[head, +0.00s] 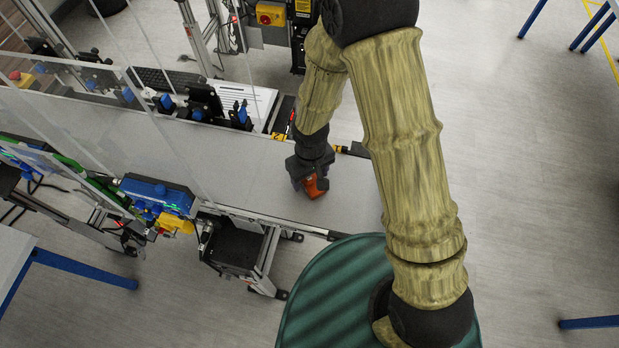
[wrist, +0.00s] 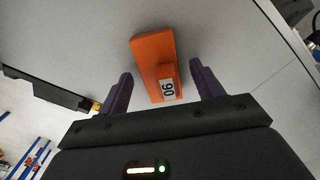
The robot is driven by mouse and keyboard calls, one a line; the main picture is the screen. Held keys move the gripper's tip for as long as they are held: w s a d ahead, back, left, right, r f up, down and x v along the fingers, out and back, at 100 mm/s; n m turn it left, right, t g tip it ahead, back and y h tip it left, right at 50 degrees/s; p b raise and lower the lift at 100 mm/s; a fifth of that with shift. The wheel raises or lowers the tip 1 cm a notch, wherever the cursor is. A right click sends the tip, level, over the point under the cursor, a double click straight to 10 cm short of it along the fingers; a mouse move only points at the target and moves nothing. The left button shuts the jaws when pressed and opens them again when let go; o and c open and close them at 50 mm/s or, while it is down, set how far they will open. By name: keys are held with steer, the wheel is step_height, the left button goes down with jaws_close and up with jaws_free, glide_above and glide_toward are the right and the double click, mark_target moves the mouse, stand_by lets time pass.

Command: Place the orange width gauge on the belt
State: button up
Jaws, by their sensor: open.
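The orange width gauge (wrist: 153,58) is a small block with a white label reading 90 or 06. It rests on the grey belt (wrist: 222,40), by what the wrist view shows. In the head view the gauge (head: 316,187) shows at the tip of my gripper (head: 308,178), partly covered by it. In the wrist view my gripper (wrist: 164,88) is open, with one dark finger on each side of the gauge and a gap showing between each finger and the block. The belt (head: 240,165) runs left from there in the head view.
Clear panels (head: 150,95) stand over the left part of the belt. A blue sensor unit (head: 157,192) is on the near side, and a yellow-and-black piece (head: 352,150) is at the far edge. The belt around the gauge is clear.

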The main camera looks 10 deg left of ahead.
steer(key=shift+s, duration=0.1)
steer(key=shift+c, duration=0.3)
steer(key=c, duration=1.2)
steer(key=shift+o, duration=0.2)
steer(key=shift+r, duration=0.15)
steer(key=shift+w+r, duration=0.2)
steer(key=shift+r, duration=0.05)
step_height(320, 180, up, 9)
steer(key=shift+s+r+b, duration=0.15)
steer(key=shift+b, duration=0.7)
